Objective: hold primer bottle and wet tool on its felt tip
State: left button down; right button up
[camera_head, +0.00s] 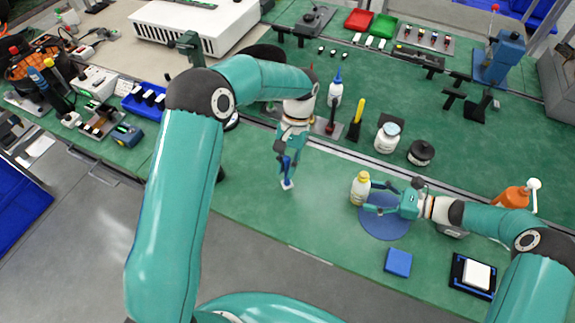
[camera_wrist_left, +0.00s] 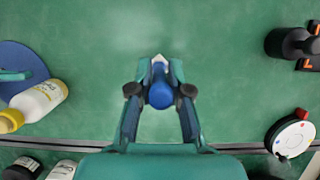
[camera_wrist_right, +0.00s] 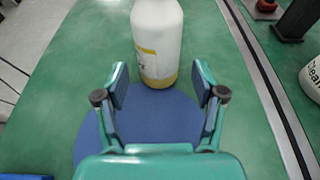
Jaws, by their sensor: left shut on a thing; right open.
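A white bottle with a yellow cap (camera_head: 360,189) stands upright at the left edge of a round blue mat (camera_head: 388,231). In the left wrist view the bottle (camera_wrist_left: 42,99) is at the left, and in the right wrist view its lower body (camera_wrist_right: 157,40) shows, cap out of frame. My right gripper (camera_head: 375,197) is open and level, its fingers pointing at the bottle, which is just ahead of the fingertips. My left gripper (camera_head: 289,158) points down and is shut on a blue tool (camera_wrist_left: 160,95) with a white tip (camera_head: 287,184), left of the bottle, above the green bench.
A white jar (camera_head: 388,138) and a black-lidded jar (camera_head: 420,153) stand behind the bottle. A blue block (camera_head: 398,262) and a tray with a white pad (camera_head: 477,275) lie in front. An orange bottle (camera_head: 512,197) is at the right.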

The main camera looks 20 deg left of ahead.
aim_at(363, 195)
jog(key=shift+b+x, duration=0.65)
jog(key=shift+x, duration=1.15)
jog(key=c, duration=0.8)
jog(key=shift+o, duration=0.2)
